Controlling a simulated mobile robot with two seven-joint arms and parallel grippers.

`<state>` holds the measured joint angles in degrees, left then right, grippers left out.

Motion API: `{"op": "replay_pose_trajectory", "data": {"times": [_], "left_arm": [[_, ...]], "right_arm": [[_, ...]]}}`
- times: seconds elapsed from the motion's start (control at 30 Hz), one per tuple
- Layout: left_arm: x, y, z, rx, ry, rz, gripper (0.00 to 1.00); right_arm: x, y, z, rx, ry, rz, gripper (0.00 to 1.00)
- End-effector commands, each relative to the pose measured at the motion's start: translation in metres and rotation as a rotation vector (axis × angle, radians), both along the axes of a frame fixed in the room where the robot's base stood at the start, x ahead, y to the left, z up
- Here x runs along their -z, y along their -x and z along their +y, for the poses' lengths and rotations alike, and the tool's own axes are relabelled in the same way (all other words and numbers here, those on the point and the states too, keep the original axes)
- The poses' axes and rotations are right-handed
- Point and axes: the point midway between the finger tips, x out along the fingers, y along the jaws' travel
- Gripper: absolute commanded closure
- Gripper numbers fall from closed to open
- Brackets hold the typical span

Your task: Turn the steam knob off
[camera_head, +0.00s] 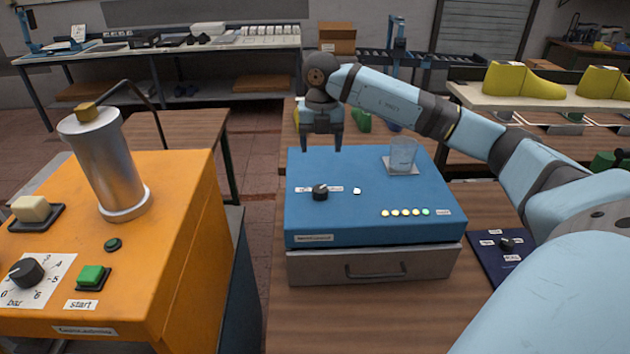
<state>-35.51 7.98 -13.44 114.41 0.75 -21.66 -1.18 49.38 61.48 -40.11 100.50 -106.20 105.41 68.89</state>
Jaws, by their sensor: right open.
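A black knob (320,192) stands on the top of a blue box (375,215), on a small white label whose words are too small to read. My right gripper (322,147) is open and points down. It is above the box's back left part, behind the black knob in the picture and apart from it. Nothing is between its fingers. My left gripper is not in view. Another black knob (507,245) is on a dark blue panel (498,268) at the right, with small labels around it. I cannot read which knob is marked steam.
A glass (403,155) stands on the blue box's back right. A row of small lamps (405,212) is on its front right. At the left, an orange machine (180,200) carries a metal cylinder (105,165), a bar dial (27,272) and a green start button (91,275).

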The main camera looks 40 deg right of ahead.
Motion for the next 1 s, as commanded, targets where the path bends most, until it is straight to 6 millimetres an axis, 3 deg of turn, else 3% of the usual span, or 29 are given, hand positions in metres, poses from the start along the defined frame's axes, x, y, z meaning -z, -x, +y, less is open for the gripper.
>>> {"op": "replay_pose_trajectory", "data": {"times": [0.5,0.7,1.0], "left_arm": [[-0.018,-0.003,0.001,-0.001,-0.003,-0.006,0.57],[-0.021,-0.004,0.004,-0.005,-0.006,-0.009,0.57],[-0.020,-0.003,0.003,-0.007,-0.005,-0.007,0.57]], "right_arm": [[0.101,0.001,0.001,-0.002,-0.003,0.003,0.32],[0.119,0.000,0.000,-0.002,-0.002,0.001,0.32],[0.122,0.000,0.001,-0.003,-0.001,0.000,0.32]]}}
